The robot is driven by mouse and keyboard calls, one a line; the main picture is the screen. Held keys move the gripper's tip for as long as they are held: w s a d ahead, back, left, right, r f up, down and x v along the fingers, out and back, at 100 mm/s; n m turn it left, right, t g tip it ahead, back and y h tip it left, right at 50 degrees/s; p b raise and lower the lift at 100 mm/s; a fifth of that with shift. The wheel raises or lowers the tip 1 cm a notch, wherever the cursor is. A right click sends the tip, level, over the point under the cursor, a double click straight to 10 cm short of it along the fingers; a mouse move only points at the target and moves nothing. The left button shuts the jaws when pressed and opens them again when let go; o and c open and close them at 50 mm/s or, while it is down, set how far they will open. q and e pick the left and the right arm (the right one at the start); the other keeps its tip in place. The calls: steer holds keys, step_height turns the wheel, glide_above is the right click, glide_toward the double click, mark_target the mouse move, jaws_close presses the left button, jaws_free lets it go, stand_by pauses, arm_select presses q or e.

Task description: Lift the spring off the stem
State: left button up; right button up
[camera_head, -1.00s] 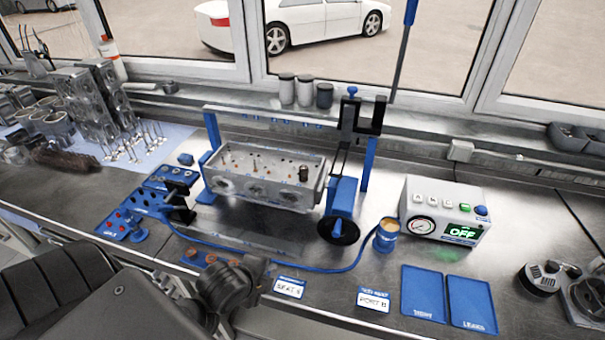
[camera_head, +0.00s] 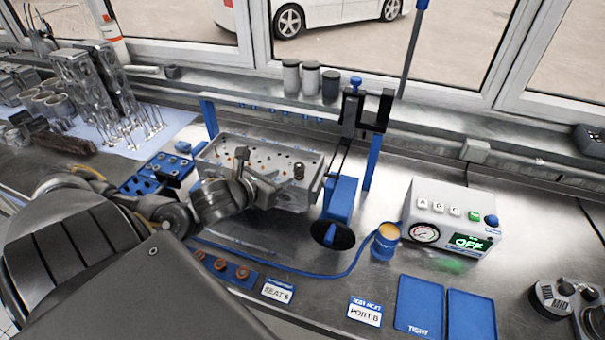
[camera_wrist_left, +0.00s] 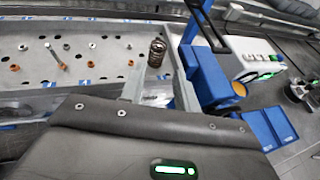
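The dark coil spring (camera_head: 299,172) stands upright near the right end of the grey cylinder head (camera_head: 300,196). In the left wrist view the spring (camera_wrist_left: 156,52) shows just beyond and between the fingertips; its stem is hidden inside the coils. My right gripper is not in view.
A blue post and clamp frame (camera_head: 341,197) stands right of the head. Further right are an orange-topped blue cup (camera_head: 386,241), a gauge box reading OFF (camera_head: 452,222) and blue trays (camera_head: 420,303).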

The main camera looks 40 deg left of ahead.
mark_target(295, 170)
arm_select(q)
steer(key=w+b, duration=0.1)
steer(key=w+a+f+b, duration=0.1)
steer(key=shift+w+f+b, duration=0.15)
steer(key=shift+b, duration=0.25)
steer(key=shift+w+p, duration=0.55)
steer(key=shift+p, duration=0.15)
steer(key=shift+w+d+f, duration=0.1)
steer(key=shift+w+f, duration=0.05)
steer(key=shift+w, duration=0.2)
steer(key=shift+w+f, duration=0.1)
steer(key=shift+w, duration=0.1)
steer(key=shift+f, duration=0.1)
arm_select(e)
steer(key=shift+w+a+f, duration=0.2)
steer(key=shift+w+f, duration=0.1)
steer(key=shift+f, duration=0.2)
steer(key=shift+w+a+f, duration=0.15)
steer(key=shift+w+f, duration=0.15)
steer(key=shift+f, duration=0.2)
